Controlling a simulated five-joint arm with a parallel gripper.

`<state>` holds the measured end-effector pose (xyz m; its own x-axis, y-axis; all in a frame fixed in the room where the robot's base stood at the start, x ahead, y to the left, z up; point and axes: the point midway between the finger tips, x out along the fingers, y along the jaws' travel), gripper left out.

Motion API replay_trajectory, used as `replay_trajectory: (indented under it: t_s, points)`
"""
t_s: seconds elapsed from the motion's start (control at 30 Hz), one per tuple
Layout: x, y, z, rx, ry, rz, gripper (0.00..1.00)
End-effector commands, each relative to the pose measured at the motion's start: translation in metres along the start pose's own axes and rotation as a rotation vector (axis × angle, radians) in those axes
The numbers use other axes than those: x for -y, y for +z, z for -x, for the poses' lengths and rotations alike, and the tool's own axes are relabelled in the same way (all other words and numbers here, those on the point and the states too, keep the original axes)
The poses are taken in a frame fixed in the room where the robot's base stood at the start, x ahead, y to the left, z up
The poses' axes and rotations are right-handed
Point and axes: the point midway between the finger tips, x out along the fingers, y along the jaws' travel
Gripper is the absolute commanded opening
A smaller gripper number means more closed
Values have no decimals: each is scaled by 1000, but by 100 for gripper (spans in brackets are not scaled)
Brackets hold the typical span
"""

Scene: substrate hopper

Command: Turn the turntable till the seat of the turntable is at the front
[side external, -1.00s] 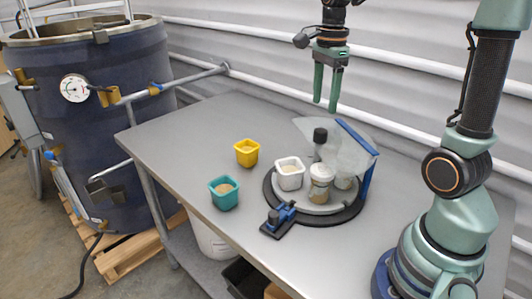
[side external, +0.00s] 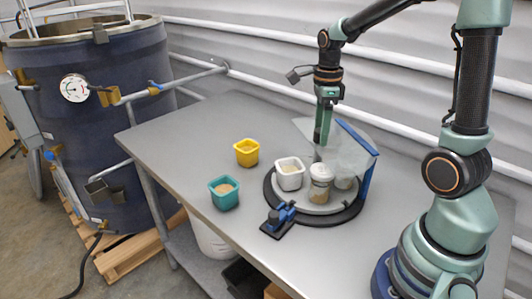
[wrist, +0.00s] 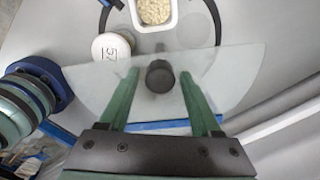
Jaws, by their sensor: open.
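The turntable (side external: 314,209) is a pale round plate in a black ring on the bench. A white square cup of beige grains (side external: 290,180) and a white-lidded jar (side external: 320,188) stand on its near side. A clear panel (side external: 345,153) with a blue frame (side external: 369,176) covers its back right. My gripper (side external: 322,140) is low over the back; contact with the bottle cannot be told.
A blue clamp-like block (side external: 283,213) sits at the turntable's front left edge. A yellow cup (side external: 246,153) and a teal cup (side external: 224,193) stand to the left. The bench (side external: 185,150) is clear farther left. A dark vat (side external: 105,110) stands beyond it.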

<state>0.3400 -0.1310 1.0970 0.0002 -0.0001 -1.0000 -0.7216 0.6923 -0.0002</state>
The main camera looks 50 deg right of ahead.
Motion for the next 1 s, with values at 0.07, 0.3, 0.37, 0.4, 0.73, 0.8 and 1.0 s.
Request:
replay_trajectory:
  t_s: [0.07, 0.3, 0.37, 0.4, 0.73, 0.8, 1.0]
  points:
    - [0, 0, 0, 0, 0, -97, 65]
    - [0, 0, 0, 0, 0, -396, 65]
    - [0, 0, 0, 0, 0, -471, 65]
    - [0, 0, 0, 0, 0, -520, 65]
    - [0, 0, 0, 0, 0, -827, 65]
    - [0, 0, 0, 0, 0, -858, 65]
    - [0, 0, 0, 0, 0, -890, 65]
